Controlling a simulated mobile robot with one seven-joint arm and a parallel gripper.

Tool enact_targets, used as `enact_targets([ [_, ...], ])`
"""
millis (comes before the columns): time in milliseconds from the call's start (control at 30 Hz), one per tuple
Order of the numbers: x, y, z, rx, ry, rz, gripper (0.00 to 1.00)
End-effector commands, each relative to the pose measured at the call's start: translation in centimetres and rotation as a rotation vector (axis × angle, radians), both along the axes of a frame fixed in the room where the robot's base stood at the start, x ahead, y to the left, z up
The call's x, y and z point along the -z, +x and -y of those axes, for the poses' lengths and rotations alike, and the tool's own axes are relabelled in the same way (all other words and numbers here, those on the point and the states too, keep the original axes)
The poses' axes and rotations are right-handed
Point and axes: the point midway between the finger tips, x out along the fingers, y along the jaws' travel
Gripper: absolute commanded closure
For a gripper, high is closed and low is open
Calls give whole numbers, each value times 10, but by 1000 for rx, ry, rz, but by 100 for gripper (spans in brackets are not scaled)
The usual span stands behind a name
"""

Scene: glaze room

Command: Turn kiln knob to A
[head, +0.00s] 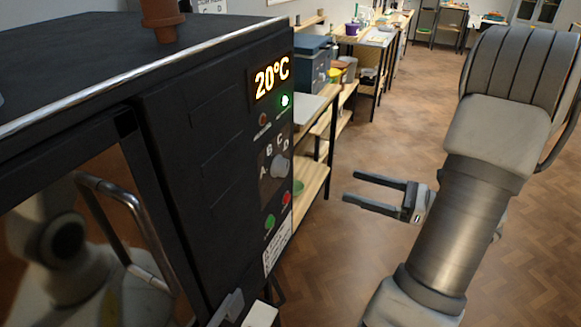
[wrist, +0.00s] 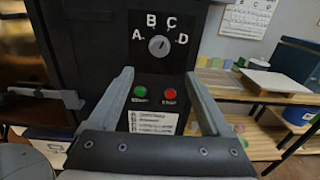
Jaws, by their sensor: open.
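The kiln knob (head: 279,166) is a small grey round knob on the dark kiln's front panel, below the lit 20°C display (head: 271,79). In the wrist view the knob (wrist: 158,45) sits below an arc of white letters A, B, C, D. Its mark seems to point up and right, towards C; I cannot tell exactly. My gripper (head: 348,187) is open and empty, to the right of the panel and apart from it. In the wrist view its fingertips (wrist: 158,75) stand either side of the panel, lower than the knob.
Below the knob are a green button (wrist: 140,92) and a red button (wrist: 170,94), with a white label (wrist: 153,122) under them. A door handle (head: 122,225) sticks out at the kiln's left. Wooden shelves (head: 313,185) stand behind the kiln. Open floor lies right.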

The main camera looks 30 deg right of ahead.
Motion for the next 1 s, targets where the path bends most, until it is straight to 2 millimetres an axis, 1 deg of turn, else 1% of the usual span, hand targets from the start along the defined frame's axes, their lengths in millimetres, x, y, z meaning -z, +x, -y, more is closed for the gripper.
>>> enact_targets([
  [33, -1, 8, -9, -7, 1, 0, 18],
  [300, -1, 55, -46, -8, 0, 0, 18],
  [500, 0, 88, -71, -7, -1, -1, 18],
  [600, 0, 101, -81, -5, 0, 0, 18],
  [700, 0, 111, -88, -5, -1, 1, 18],
  [800, 0, 116, -92, -4, -1, 0, 18],
  [1000, 0, 119, -94, -2, -1, 0, 18],
])
